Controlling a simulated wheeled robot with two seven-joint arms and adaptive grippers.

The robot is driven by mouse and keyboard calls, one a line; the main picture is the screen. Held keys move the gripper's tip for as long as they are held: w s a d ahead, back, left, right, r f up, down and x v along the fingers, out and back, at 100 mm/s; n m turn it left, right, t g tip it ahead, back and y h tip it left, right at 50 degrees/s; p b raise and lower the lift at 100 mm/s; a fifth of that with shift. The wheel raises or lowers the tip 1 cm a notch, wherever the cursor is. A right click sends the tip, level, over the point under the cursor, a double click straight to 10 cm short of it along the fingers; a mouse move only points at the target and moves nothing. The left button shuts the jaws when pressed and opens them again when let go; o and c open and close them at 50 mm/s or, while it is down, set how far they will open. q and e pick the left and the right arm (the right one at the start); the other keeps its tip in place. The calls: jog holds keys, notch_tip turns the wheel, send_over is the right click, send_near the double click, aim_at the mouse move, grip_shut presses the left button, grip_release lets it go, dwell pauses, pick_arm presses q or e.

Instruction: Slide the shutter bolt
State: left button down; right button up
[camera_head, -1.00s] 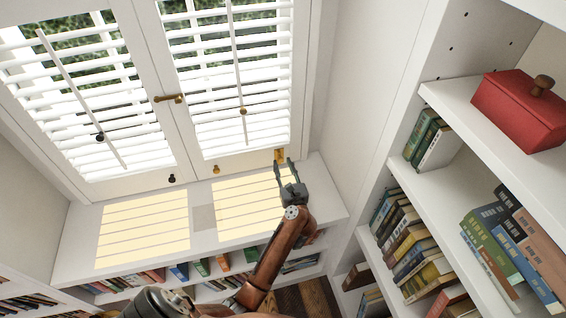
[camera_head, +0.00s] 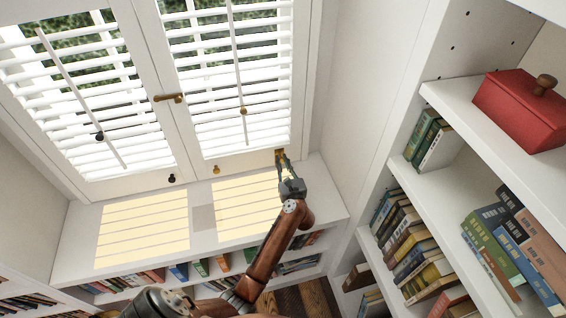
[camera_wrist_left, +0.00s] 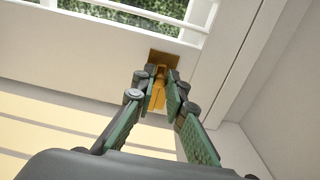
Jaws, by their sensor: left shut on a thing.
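The brass shutter bolt (camera_wrist_left: 160,90) is at the lower right corner of the right shutter panel, on its bottom rail. Its brass plate (camera_wrist_left: 163,59) shows above my fingers in the left wrist view. In the head view the bolt (camera_head: 280,154) is a small brass patch, partly hidden by my fingers. My left gripper (camera_head: 283,160) reaches up to it from below. In the left wrist view its green-padded fingers (camera_wrist_left: 164,88) are shut on the bolt, one on each side. My right gripper is not in view.
A brass catch (camera_head: 168,98) joins the two shutter panels. Small knobs, one dark (camera_head: 171,178) and one brass (camera_head: 216,169), sit on the bottom rails. The white sill (camera_head: 204,240) lies below. A bookcase with a red box (camera_head: 520,110) stands right.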

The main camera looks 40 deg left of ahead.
pick_arm(q)
jog(key=shift+a+f, duration=0.1)
dwell(0.4)
notch_tip(320, 180, down, 3)
jog(key=shift+r+b, duration=0.2)
jog(key=shift+b, duration=0.45)
jog(key=shift+s+r, duration=0.1)
jog(key=shift+r, duration=0.05)
jog(key=c, duration=1.9)
grip_release()
jog(key=shift+c, duration=0.2)
jog(key=v, duration=0.7)
jog(key=shift+s+d, duration=0.1)
jog(key=shift+d, duration=0.15)
